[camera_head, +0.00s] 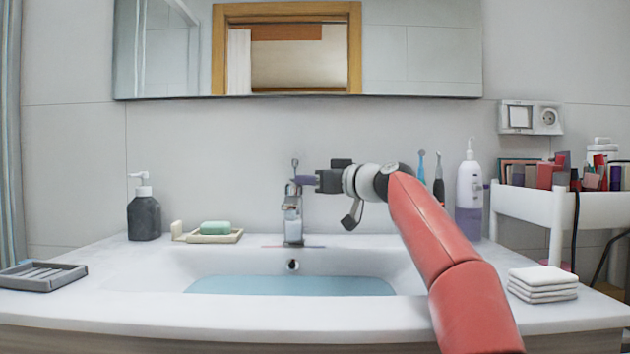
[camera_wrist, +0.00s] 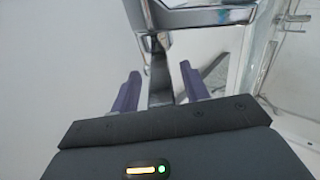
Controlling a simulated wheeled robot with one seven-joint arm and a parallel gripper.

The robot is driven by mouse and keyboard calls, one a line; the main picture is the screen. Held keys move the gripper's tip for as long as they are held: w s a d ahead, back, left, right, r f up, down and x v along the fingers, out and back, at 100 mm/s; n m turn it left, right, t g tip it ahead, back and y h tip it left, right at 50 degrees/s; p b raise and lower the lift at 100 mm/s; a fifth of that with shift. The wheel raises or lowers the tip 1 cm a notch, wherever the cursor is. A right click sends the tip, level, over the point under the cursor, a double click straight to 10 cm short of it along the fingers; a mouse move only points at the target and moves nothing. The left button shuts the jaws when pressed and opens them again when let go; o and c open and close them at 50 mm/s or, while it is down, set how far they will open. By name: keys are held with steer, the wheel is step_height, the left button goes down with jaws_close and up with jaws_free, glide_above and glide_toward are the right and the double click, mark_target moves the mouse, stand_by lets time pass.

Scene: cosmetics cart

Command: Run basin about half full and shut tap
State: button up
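The chrome tap (camera_head: 292,215) stands at the back middle of the basin (camera_head: 140,275). Blue water (camera_head: 290,286) lies in the basin below the round overflow hole. I cannot tell whether a stream is falling from the spout. My gripper (camera_head: 300,181) reaches in from the right at the upper part of the tap. In the wrist view, the two purple fingers of my gripper (camera_wrist: 160,72) are apart, on either side of a chrome part of the tap (camera_wrist: 157,45), with gaps showing. The tap's lever is partly hidden by my gripper in the head view.
A dark soap dispenser (camera_head: 144,213) and a green soap on a dish (camera_head: 214,228) stand left of the tap. A tall white bottle (camera_head: 469,195), toothbrushes and folded white cloths (camera_head: 542,282) are on the right. A mirror (camera_head: 420,50) hangs above.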

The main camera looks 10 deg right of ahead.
steer(key=shift+s+d, duration=0.1)
steer(key=b+v, duration=0.3)
steer(key=v, duration=0.4)
steer(key=shift+s+b, duration=0.25)
steer(key=shift+b, duration=0.15)
steer(key=shift+d, duration=0.1)
